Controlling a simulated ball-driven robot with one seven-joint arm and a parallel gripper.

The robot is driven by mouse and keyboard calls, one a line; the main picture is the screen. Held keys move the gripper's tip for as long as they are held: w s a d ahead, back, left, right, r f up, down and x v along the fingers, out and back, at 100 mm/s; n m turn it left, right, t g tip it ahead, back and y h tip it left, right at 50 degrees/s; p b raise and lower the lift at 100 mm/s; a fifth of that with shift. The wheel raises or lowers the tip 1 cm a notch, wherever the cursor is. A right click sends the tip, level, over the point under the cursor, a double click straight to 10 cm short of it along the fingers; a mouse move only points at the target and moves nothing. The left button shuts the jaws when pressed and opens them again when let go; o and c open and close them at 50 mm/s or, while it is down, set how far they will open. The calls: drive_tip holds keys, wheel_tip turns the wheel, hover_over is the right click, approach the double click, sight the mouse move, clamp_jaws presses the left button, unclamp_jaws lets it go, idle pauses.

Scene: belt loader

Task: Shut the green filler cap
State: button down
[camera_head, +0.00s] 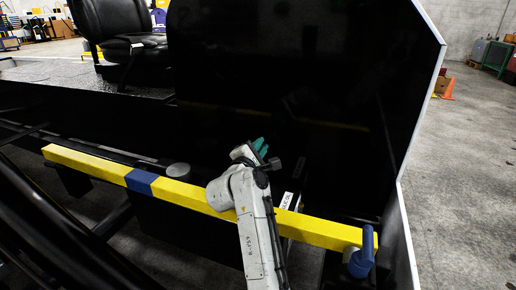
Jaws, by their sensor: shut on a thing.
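The green filler cap (262,147) shows as a small teal-green piece at the end of my arm, in front of the black panel. My gripper (257,154) is shut on it, just above and behind the yellow beam. The fingertips are small and partly hidden by my wrist, so the exact grip is unclear. The filler opening under the green cap is hidden behind my arm, and I cannot tell the cap's angle.
A yellow beam (90,165) with a blue band crosses in front. A grey round cap (178,170) stands behind it, left of my arm. A blue cap or handle (368,240) stands at the beam's right end. A tall black panel (300,70) rises behind; a black seat (115,35) is upper left.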

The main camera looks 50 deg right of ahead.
drive_tip(key=shift+w+a+r, duration=0.1)
drive_tip(key=c, duration=1.2)
unclamp_jaws()
drive_tip(key=shift+o, duration=0.2)
drive_tip(key=p+v, duration=0.1)
drive_tip(key=v, duration=0.9)
drive_tip(key=shift+a, duration=0.35)
